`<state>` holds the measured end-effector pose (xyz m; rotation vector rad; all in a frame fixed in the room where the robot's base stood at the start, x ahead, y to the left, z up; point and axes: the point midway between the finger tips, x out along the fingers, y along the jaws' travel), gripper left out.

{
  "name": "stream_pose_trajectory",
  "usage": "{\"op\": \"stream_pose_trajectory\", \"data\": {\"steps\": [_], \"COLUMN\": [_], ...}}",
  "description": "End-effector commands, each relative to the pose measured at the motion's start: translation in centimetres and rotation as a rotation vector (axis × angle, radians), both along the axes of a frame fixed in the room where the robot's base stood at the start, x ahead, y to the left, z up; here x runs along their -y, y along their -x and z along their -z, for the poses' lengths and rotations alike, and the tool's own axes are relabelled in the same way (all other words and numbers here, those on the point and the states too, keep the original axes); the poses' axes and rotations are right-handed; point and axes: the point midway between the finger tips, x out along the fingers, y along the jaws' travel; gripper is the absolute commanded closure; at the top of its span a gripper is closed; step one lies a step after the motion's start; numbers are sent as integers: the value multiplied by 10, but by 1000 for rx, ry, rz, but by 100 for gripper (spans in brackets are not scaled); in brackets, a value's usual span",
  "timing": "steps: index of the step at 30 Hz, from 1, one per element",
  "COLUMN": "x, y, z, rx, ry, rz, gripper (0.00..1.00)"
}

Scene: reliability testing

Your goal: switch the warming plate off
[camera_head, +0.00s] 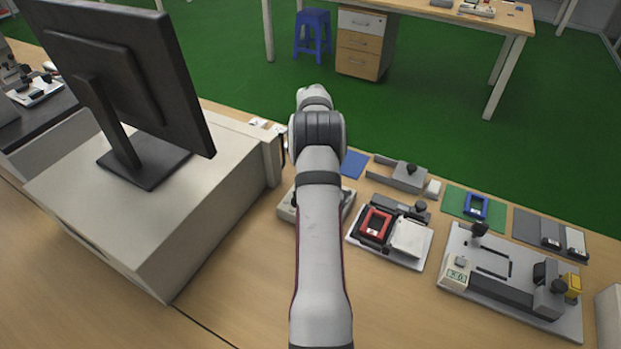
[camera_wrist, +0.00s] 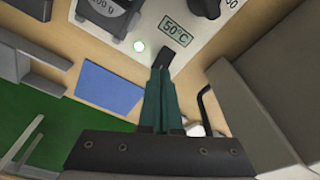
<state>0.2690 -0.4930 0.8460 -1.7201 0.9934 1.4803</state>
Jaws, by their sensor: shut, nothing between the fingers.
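The warming plate (camera_wrist: 216,22) fills the top of the wrist view. Its pale front face bears a label reading 50°C (camera_wrist: 177,33) and a lit green lamp (camera_wrist: 138,45). A small dark switch (camera_wrist: 171,50) sits just below the label. My gripper (camera_wrist: 161,70) is shut and empty, its two teal fingers together, with the tips at or very close to the switch; I cannot tell whether they touch. In the head view, my arm hides most of the plate, and only pale edges (camera_head: 286,208) show beside it.
A dark block marked in grams (camera_wrist: 104,14) stands at the plate's upper left. A blue mat (camera_wrist: 108,90) lies nearby. In the head view, a large pale cabinet with a monitor (camera_head: 135,90) stands left of my arm. Test fixtures (camera_head: 390,235) crowd the bench to the right.

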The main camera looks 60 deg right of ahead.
Motion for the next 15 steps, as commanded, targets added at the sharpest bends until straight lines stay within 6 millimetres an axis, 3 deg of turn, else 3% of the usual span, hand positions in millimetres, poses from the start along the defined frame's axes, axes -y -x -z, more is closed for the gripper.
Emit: {"op": "stream_pose_trajectory", "data": {"steps": [15], "x": [0], "y": [0], "z": [8], "rx": [0], "ry": [-1], "rz": [0], "gripper": [100]}}
